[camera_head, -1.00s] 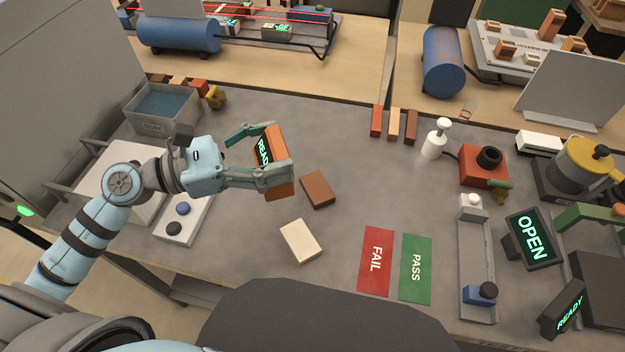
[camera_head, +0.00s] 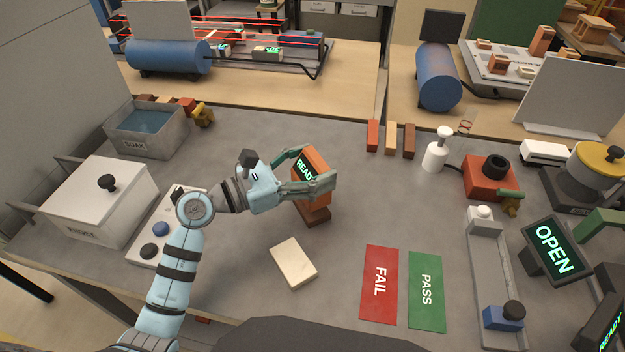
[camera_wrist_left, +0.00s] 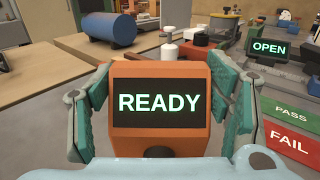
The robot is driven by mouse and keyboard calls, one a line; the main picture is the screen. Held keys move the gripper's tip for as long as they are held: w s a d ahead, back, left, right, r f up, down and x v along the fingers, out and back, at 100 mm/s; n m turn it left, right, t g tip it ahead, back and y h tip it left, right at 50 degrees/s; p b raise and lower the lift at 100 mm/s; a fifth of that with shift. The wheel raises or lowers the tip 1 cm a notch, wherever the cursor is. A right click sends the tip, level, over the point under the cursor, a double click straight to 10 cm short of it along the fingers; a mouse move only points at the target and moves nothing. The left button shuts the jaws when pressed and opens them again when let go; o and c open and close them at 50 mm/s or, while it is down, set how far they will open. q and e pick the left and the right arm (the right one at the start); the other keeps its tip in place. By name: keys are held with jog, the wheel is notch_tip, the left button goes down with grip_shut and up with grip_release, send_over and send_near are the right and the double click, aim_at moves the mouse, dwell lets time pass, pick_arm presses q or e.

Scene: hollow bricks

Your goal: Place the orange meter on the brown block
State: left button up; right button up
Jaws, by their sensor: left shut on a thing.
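The orange meter (camera_head: 318,161), with a dark screen reading READY, is held between the green fingers of my left gripper (camera_head: 308,178). In the left wrist view the meter (camera_wrist_left: 160,72) fills the middle, with a finger of the left gripper (camera_wrist_left: 160,115) on each side. The brown block (camera_head: 316,216) lies on the grey table directly below the meter in the head view and is partly covered by it and the gripper. Whether the meter touches the block or hovers just above it I cannot tell. My right gripper is not clearly in view.
A cream block (camera_head: 293,263) lies just in front of the brown block. Red FAIL (camera_head: 379,285) and green PASS (camera_head: 426,290) mats lie to the right. A grey soak tub (camera_head: 147,138) and a white lidded box (camera_head: 98,205) stand at the left.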

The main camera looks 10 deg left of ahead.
pick_arm(q)
jog(key=shift+a+f, duration=0.1)
jog(key=shift+f, duration=1.1)
jog(key=shift+f, duration=0.1)
jog(key=o, duration=1.3)
jog(key=shift+b, duration=0.3)
jog(key=shift+r, duration=0.2)
jog(key=b+v, duration=0.2)
jog(key=v, duration=1)
jog(key=shift+f, duration=0.1)
